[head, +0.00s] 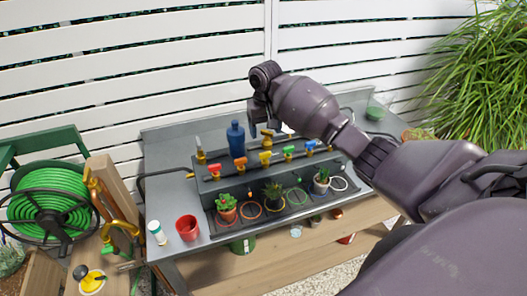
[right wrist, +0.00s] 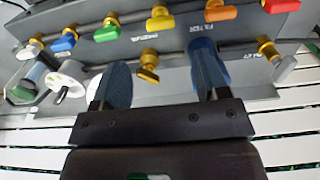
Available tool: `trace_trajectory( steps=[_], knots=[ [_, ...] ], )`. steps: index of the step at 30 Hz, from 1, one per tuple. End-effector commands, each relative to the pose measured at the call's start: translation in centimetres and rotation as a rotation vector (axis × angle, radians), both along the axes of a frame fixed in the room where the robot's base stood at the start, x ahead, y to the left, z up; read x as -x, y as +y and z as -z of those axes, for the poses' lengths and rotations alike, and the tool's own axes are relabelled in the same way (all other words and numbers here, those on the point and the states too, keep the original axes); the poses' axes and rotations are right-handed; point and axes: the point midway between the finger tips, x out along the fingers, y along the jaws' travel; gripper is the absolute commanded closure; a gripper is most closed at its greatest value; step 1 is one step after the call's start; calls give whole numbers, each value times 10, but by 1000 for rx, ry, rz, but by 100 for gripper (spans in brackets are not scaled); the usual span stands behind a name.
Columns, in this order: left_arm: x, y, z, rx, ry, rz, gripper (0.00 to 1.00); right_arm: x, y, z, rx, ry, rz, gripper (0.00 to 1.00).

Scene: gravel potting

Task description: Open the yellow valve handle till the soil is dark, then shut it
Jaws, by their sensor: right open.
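The yellow valve handle (head: 265,157) sits mid-row on the dark grey valve rack, between the orange and green handles. In the right wrist view the yellow handle (right wrist: 160,22) lies crosswise at the top, beyond my fingertips. My right gripper (right wrist: 155,85) is open and empty. A brass-coloured valve handle (right wrist: 148,68) on the rear row lies in the gap between its fingers, with no visible contact. In the head view my right gripper hangs over the rack's back, partly hidden by its own wrist. A potted plant (head: 274,194) stands below the yellow valve; its soil shade is too small to tell.
Orange (head: 240,163), red (head: 215,168), green (head: 289,150) and blue (head: 310,145) handles flank the yellow one. A red cup (head: 188,228) is at the table's left front. A green hose reel (head: 50,205) stands left.

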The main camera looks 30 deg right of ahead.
Motion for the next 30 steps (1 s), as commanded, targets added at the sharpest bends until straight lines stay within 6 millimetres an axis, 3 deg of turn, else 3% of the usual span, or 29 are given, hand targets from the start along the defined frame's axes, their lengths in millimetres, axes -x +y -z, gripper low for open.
trace_trajectory(
  steps=[9,15,21,30],
  knots=[
    [2,0,-2,0,4,0,61,1,0,55,-1,3,0,32],
    [4,1,0,0,12,-2,61,0,0,79,0,0,-1,32],
    [5,1,0,0,14,-3,61,0,0,90,1,-1,-1,32],
    [5,1,0,0,14,-3,61,0,0,91,0,-2,-2,35]
  ],
)
